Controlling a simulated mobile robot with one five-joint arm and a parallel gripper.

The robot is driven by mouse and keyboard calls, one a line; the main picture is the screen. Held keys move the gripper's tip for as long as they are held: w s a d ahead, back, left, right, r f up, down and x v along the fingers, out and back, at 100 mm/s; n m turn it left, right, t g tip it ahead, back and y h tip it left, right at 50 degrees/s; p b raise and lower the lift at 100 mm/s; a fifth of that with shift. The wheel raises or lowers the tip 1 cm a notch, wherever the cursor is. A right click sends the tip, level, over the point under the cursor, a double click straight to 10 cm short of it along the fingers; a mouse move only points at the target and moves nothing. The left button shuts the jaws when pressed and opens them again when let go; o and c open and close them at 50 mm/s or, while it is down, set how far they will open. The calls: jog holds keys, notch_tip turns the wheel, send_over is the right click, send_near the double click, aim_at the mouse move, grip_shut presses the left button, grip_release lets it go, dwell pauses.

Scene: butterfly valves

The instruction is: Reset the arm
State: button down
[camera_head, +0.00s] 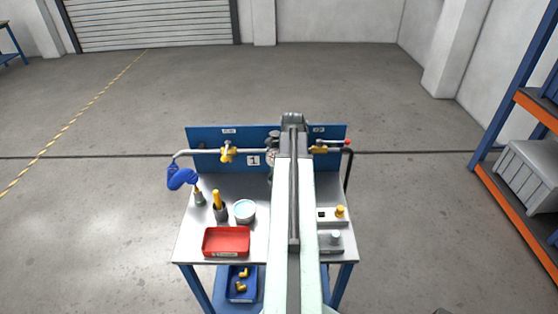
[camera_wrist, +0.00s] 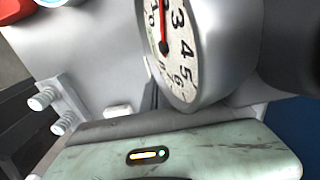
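My pale arm (camera_head: 305,215) reaches from the bottom of the head view over the workbench toward the blue back panel (camera_head: 215,138). Its grey far end (camera_head: 292,118) is at the panel's top edge. I cannot make out my gripper's fingers in either view, and the arm hides part of the bench. In the wrist view a round gauge (camera_wrist: 182,45) with a white dial and a red pointer is very close and tilted. A worn pale green housing (camera_wrist: 180,155) with a small lit indicator fills the bottom of that view. I see nothing held.
Yellow valves (camera_head: 228,154) sit on pipes along the panel. A blue bin (camera_head: 241,285) is below. Orange-and-blue shelving (camera_head: 520,190) stands right; open floor surrounds the bench.

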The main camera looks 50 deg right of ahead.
jog(key=shift+w+d+p, duration=0.3)
jog(key=shift+w+p, duration=0.05)
jog(key=shift+w, duration=0.2)
jog(key=shift+w+d+r+p, duration=0.1)
jog(key=shift+r+p, duration=0.2)
jog(key=shift+p, duration=0.1)
jog(key=shift+r, duration=0.1)
jog(key=shift+s+p, duration=0.2)
jog(key=shift+p, duration=0.1)
jog(key=shift+r, duration=0.15)
